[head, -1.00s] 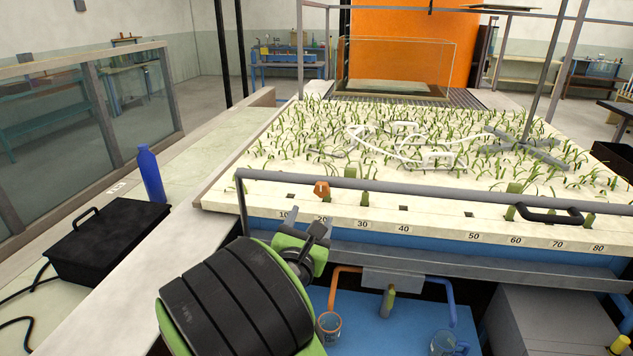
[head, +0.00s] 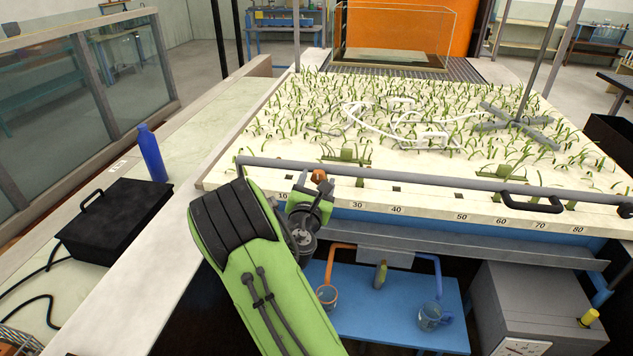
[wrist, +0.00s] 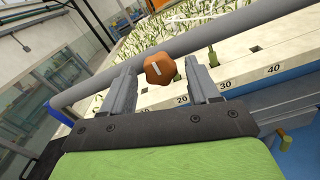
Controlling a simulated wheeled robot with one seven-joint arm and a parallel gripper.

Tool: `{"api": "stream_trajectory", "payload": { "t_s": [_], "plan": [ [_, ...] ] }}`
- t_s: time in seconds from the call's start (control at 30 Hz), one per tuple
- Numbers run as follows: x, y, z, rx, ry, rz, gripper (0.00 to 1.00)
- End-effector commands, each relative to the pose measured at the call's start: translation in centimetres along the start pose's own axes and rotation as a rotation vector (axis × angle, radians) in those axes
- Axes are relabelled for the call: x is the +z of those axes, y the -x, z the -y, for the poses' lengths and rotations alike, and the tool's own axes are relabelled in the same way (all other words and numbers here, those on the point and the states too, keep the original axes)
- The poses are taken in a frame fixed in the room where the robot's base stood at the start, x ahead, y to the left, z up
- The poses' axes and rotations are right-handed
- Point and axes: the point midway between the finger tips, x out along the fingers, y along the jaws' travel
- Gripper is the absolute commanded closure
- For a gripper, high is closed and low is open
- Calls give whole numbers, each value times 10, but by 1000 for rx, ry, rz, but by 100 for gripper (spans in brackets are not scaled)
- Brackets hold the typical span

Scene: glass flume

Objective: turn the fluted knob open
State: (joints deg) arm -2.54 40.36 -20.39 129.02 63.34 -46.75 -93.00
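The fluted knob (head: 319,176) is orange-brown and sits at the front edge of the sand bed, near the 20 mark. In the wrist view the knob (wrist: 160,68) shows its lobed face with a short pale line, tilted slightly from upright. My gripper (wrist: 161,80) is open, one finger on each side of the knob in the picture, with gaps visible on both sides. The fingers look short of closing on it; how far the tips reach along its depth I cannot tell. In the head view my gripper (head: 312,193) is just below the knob and partly covers it.
A grey rail (head: 420,174) runs along the front edge by the knob. A black handle (head: 531,205) is at the right. Below are a blue table (head: 350,316) and orange and blue pipes. A black box (head: 115,222) and blue bottle (head: 152,154) stand left.

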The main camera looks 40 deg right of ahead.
Motion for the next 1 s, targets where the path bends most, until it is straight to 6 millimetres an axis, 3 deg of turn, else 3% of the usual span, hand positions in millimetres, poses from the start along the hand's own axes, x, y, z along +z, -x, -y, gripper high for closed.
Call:
{"api": "stream_trajectory", "payload": {
  "t_s": [0.03,0.33,0.67,1.0],
  "plan": [
    [0,0,0,0,0,0,48],
    [0,0,0,-1,0,1,94],
    [0,0,0,-1,-51,2,94],
    [0,0,1,-1,-295,6,94]
  ]
}}
